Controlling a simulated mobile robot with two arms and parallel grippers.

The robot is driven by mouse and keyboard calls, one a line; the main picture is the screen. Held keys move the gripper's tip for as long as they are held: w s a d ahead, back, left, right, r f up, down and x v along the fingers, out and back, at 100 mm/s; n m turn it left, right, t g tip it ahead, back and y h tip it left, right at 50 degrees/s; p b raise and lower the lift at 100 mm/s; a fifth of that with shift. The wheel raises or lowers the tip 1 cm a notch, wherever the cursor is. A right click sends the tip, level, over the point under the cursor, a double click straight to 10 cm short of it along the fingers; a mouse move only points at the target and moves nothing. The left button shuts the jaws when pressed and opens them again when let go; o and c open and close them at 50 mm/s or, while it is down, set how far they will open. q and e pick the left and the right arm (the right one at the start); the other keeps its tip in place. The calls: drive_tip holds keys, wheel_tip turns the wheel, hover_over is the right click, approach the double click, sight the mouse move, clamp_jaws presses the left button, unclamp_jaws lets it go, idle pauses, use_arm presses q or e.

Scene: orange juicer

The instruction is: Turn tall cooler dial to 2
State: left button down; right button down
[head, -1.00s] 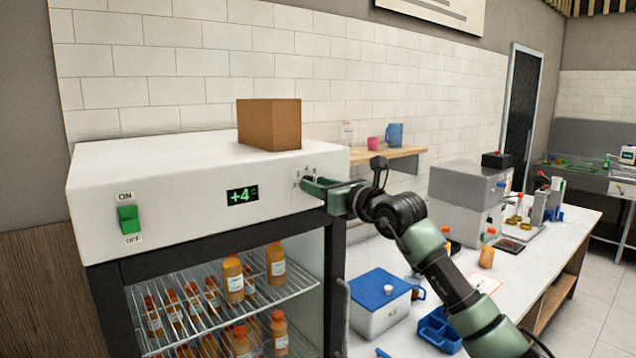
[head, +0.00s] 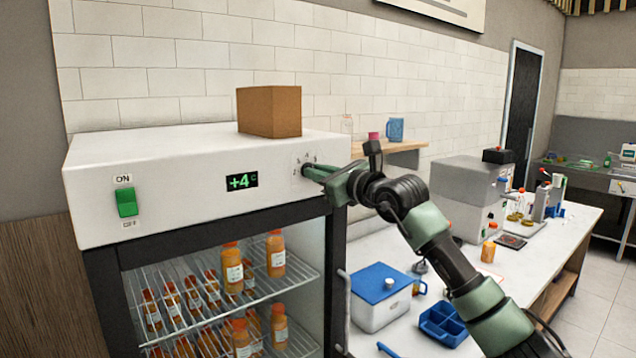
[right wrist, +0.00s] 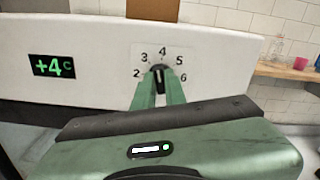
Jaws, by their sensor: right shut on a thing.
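The tall cooler (head: 160,193) stands at the left, with a white top panel and a glass door. Its dial (right wrist: 159,75) is a dark knob on a plate with numbers 2 to 6 around it; in the right wrist view it stands about upright, towards the 4. My right gripper (right wrist: 160,88) is shut on the dial, one green finger on each side. In the head view the right gripper (head: 309,170) covers most of the dial. My left gripper is not in view.
The cooler also has a green ON/OFF switch (head: 127,202) and a +4 display (head: 242,181). A cardboard box (head: 269,111) stands on top. A blue-lidded box (head: 380,297) and blue tray (head: 442,325) lie on the counter below my right arm.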

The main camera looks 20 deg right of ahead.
drive_tip(key=shift+a+f+n+b, duration=0.15)
drive_tip(key=shift+n+b, duration=1.4)
drive_tip(key=shift+n, duration=2.15)
drive_tip(key=shift+d+f+n+b, duration=0.1)
drive_tip(key=shift+n+b, duration=1.45)
drive_tip(key=shift+n, duration=2.15)
drive_tip(key=shift+a, duration=0.1)
drive_tip(key=c, duration=1.5)
unclamp_jaws()
drive_tip(key=shift+s, duration=0.1)
drive_tip(key=shift+o, duration=0.2)
